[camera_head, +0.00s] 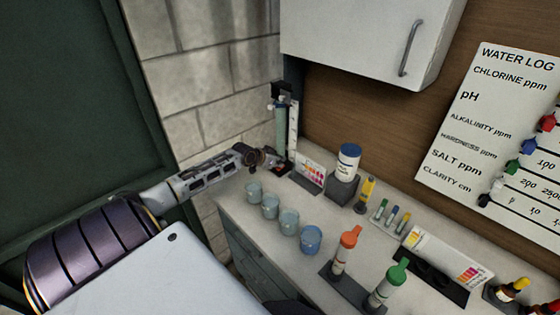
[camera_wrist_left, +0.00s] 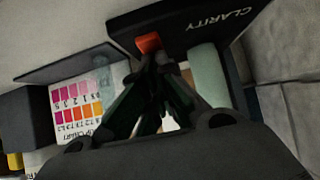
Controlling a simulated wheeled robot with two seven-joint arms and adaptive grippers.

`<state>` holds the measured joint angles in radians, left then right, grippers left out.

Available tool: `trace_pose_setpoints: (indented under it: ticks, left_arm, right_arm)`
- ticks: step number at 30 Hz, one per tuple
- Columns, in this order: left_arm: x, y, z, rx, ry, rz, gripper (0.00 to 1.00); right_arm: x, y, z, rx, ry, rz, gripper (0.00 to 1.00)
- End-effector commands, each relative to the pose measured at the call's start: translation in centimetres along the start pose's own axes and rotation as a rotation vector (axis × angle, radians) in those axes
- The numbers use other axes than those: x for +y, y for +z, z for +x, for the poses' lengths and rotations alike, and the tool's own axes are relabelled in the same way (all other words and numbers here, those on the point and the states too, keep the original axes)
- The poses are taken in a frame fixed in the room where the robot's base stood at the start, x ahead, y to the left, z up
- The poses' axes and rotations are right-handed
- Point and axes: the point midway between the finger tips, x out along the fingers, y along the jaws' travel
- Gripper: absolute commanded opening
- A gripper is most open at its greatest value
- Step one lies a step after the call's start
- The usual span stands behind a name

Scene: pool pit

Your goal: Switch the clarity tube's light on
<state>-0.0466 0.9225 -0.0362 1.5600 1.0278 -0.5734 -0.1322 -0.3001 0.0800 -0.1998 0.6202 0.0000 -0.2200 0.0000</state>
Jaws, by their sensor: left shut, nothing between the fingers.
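The clarity tube (camera_head: 281,128) stands upright at the far left end of the counter, beside a white scale. Its dark base shows close up in the left wrist view (camera_wrist_left: 190,22), lettered CLARITY, with an orange-red switch (camera_wrist_left: 148,42) on it. The pale green lower part of the tube shows right of my fingers. My left gripper (camera_head: 277,162) is at the base; in the wrist view its fingertips (camera_wrist_left: 160,60) are together and empty, right at the switch. I cannot tell whether they touch it or whether the light is on. My right gripper is not in view.
A colour chart (camera_head: 310,171) stands right of the base; it also shows in the left wrist view (camera_wrist_left: 85,105). Several blue cups (camera_head: 270,206) line the counter's front edge. A white jar (camera_head: 348,160) and bottles stand farther right. A wall cabinet (camera_head: 375,35) hangs above.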

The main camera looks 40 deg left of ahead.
Motion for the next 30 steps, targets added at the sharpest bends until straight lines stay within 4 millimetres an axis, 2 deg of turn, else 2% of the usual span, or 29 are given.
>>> trace_pose_setpoints:
  ticks: [19, 30]
  left_arm:
    - [0.6, -4.0, -1.6, 0.013, -0.002, 0.002, 0.00]
    - [0.5, -4.4, -3.9, 0.013, -0.002, 0.004, 0.00]
  right_arm:
    - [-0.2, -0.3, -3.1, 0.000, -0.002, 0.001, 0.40]
    - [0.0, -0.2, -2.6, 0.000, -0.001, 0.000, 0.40]
